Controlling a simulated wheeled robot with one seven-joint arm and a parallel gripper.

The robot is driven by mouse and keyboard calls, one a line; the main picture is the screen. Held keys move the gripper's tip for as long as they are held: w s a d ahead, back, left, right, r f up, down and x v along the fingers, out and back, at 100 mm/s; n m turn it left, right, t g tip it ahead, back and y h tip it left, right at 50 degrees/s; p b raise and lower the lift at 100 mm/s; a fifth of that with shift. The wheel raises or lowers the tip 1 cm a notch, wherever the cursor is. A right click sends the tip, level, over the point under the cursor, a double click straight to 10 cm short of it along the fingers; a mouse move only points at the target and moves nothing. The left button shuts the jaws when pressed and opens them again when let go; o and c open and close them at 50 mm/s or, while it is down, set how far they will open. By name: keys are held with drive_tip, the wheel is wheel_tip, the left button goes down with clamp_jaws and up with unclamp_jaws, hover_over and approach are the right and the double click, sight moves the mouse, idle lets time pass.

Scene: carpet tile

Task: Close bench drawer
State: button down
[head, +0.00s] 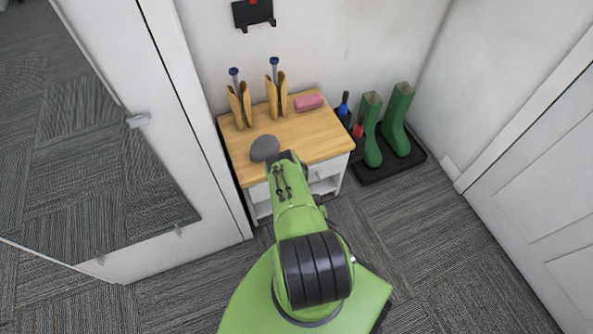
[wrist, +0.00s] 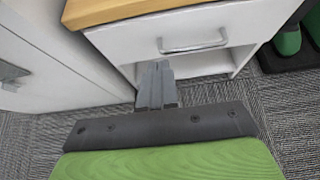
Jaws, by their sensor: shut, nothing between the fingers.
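The bench (head: 318,133) has a wooden top and a white body, and it stands against the wall. Its white drawer front (wrist: 130,43) with a metal bar handle (wrist: 193,46) shows under the wooden top in the wrist view. I cannot tell how far the drawer stands out. My gripper (wrist: 156,68) is shut and empty, with its fingertips at the lower edge of the drawer front, left of and below the handle. I cannot tell whether they touch it. In the head view my arm hides the gripper and much of the drawer.
On the bench top are a grey rounded object (head: 264,148), a pink block (head: 309,102) and two wooden holders (head: 240,106) with blue-topped rods. Green boots (head: 397,120) stand on a black tray (head: 411,165) to the right. A mirrored white door (head: 185,110) is close on the left. Carpet at right is clear.

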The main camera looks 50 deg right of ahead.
drive_tip(key=b+x, duration=0.2)
drive_tip(key=x, duration=0.2)
drive_tip(key=r+b+x, duration=0.1)
drive_tip(key=b+x, duration=0.1)
drive_tip(key=x, duration=0.2)
drive_tip(key=b+x, duration=0.2)
drive_tip(key=x, duration=0.2)
drive_tip(key=shift+w+d, duration=0.35)
drive_tip(key=shift+w, duration=0.3)
drive_tip(key=shift+w+d+b, duration=0.2)
drive_tip(key=shift+w+b, duration=0.05)
drive_tip(key=shift+b, duration=0.05)
drive_tip(key=shift+r, duration=0.1)
